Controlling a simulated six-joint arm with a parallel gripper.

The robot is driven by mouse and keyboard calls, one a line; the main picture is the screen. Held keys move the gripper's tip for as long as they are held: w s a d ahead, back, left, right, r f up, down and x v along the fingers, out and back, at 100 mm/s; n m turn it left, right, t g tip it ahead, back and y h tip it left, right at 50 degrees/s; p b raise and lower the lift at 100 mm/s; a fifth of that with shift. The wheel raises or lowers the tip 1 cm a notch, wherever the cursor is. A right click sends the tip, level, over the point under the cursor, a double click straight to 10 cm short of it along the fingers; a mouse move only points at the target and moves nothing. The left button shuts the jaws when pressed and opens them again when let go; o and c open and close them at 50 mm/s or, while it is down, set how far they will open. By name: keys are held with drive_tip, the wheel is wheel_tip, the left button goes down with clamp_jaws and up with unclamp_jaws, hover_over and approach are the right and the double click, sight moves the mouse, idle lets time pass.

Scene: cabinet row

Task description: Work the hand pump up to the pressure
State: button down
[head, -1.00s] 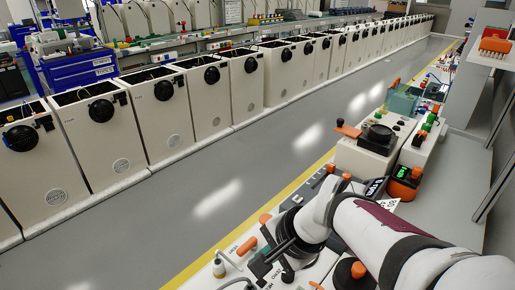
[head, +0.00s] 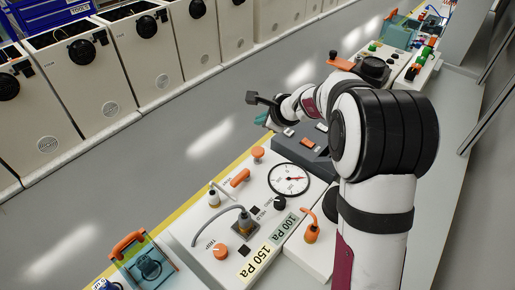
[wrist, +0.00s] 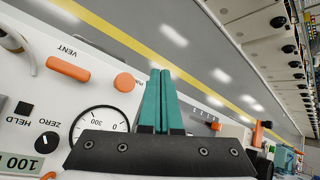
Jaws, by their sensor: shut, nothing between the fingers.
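The pale pump panel (head: 205,232) lies in the lower middle of the head view. Its round gauge (head: 289,179) has a red needle; the lower wrist view shows part of the dial (wrist: 95,122), marked 0 and 300, the rest hidden by my gripper. An orange lever (head: 240,177) appears beside the VENT label in the wrist view (wrist: 68,68). An orange-topped knob (head: 258,152) stands next to it, also in the wrist view (wrist: 125,82). My gripper (head: 262,119) is shut and empty, its teal fingers (wrist: 161,72) apart from the knob, past it in the head view.
An orange knob (head: 220,251), a ZERO knob (head: 279,202) and a hose fitting (head: 243,223) stand there. A teal box with orange handle (head: 145,262) is at lower left. Grey floor lies beyond the yellow edge.

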sight(258, 149)
drive_tip(key=shift+f, duration=4.4)
drive_tip(key=shift+f, duration=0.15)
drive_tip(key=shift+f, duration=0.25)
drive_tip(key=shift+f, duration=1.05)
drive_tip(key=shift+r, duration=1.5)
drive_tip(key=shift+r, duration=2.5)
